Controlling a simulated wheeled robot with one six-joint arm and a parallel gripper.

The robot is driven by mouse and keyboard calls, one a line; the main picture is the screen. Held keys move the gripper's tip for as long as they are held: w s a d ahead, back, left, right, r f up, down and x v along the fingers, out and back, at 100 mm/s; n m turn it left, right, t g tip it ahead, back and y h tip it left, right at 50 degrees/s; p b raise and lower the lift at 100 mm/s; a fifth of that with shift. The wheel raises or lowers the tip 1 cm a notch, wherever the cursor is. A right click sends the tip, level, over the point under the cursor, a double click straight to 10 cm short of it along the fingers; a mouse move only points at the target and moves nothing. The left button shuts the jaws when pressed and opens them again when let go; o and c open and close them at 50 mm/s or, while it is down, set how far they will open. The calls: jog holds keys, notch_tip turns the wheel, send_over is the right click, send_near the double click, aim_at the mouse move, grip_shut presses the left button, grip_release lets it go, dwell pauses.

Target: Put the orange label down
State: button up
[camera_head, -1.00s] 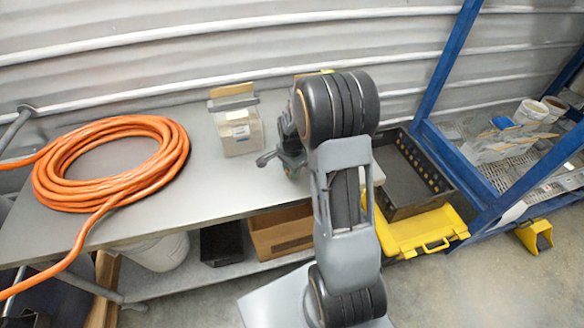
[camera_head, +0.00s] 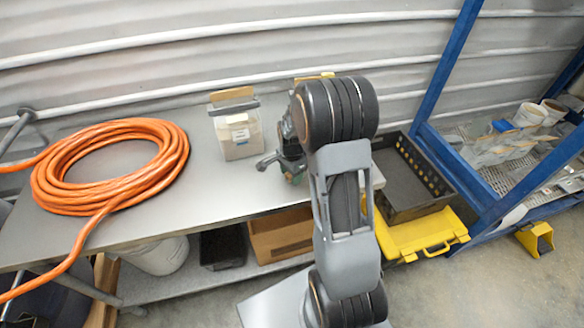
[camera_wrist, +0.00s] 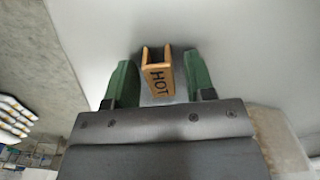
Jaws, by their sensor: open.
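The orange label (camera_wrist: 158,75) is a small channel-shaped piece marked "HOT". In the wrist view it sits on the grey tabletop (camera_wrist: 235,50), between my gripper's two green fingers. My gripper (camera_wrist: 158,66) is open, with a visible gap between each finger and the label. In the head view my gripper (camera_head: 292,168) is low over the right part of the grey table (camera_head: 200,190), mostly hidden by my own arm. I cannot make out the label in that view.
A clear container (camera_head: 238,135) stands left of my gripper. A coiled orange hose (camera_head: 172,165) covers the table's left part. A black crate (camera_head: 430,178), a yellow case (camera_head: 420,235) and a blue rack (camera_head: 455,155) are at right. Bare tabletop lies between hose and container.

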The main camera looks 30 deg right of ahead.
notch_tip(320, 180, up, 12)
jog(key=f+b, duration=0.1)
jog(key=b, duration=0.1)
jog(key=s+a+r+n+t, duration=0.2)
jog(key=s+a+r+n, duration=0.1)
jog(key=s+n, duration=0.5)
jog(key=s+a+r+n+t, duration=0.2)
jog(key=s+a+r+n, duration=0.1)
jog(key=s+a+n, duration=0.3)
jog(key=shift+s+a+r+n, duration=0.3)
jog(key=shift+s+r+n, duration=0.05)
jog(key=shift+s+n, duration=0.6)
